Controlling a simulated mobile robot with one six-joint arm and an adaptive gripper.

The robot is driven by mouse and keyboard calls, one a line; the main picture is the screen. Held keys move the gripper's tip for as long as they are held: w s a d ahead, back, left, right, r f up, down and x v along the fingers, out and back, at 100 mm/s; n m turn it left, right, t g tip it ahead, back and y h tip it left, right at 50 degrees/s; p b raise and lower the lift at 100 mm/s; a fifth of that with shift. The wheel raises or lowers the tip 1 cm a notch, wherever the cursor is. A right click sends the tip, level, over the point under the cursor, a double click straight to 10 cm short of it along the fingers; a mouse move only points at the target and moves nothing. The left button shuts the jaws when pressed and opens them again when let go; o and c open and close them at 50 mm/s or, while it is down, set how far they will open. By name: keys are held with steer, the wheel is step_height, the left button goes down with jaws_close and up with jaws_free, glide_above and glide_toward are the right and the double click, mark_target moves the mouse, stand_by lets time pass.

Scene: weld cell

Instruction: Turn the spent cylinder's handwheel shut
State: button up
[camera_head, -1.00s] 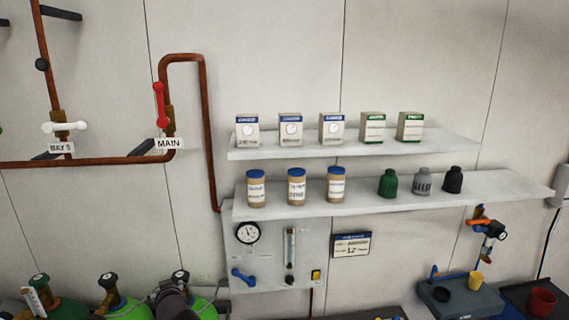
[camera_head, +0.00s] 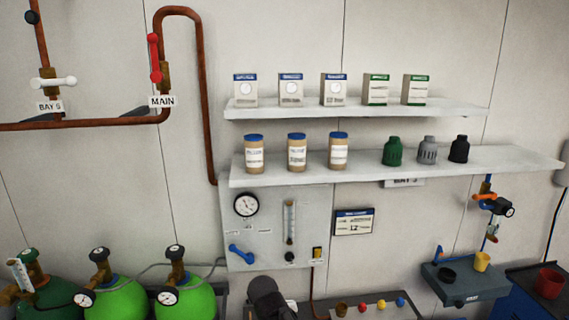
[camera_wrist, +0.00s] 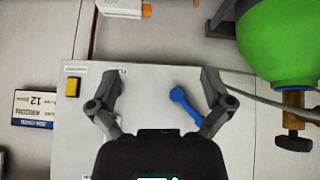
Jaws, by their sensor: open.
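Several gas cylinders stand at the lower left of the head view: a dark green one (camera_head: 58,296) with a white tag (camera_head: 19,273), and two bright green ones, the middle (camera_head: 113,292) and the right (camera_head: 194,298). I cannot tell which is spent. In the wrist view, upside down, a bright green cylinder (camera_wrist: 282,40) and its dark handwheel (camera_wrist: 293,141) show at right. My gripper (camera_wrist: 160,84) is open and empty before the wall panel, apart from that handwheel.
The wall panel (camera_head: 270,225) carries a gauge, a flow tube and a blue lever (camera_head: 240,254). Two shelves hold boxes (camera_head: 334,91), jars (camera_head: 297,153) and caps (camera_head: 428,150). A copper pipe (camera_head: 207,100) runs left. Gauges and a grey hose sit near the cylinder valves.

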steer(key=s+d+f+g+b, duration=0.2)
steer(key=s+d+f+b, duration=0.1)
steer(key=d, duration=0.4)
steer(key=s+d+f+m+g+b, duration=0.1)
steer(key=s+d+f+g+b, duration=0.2)
steer(key=d+f, duration=0.5)
steer(key=s+d+f+m+g+b, duration=0.1)
steer(key=s+d+f+g+b, duration=0.1)
steer(key=s+d+f+b, duration=0.3)
steer(key=s+d, duration=0.1)
steer(key=d, duration=0.2)
steer(key=shift+s+f+h, duration=0.15)
steer(key=shift+s+h, duration=0.15)
steer(key=shift+s, duration=0.05)
steer(key=c, duration=0.6)
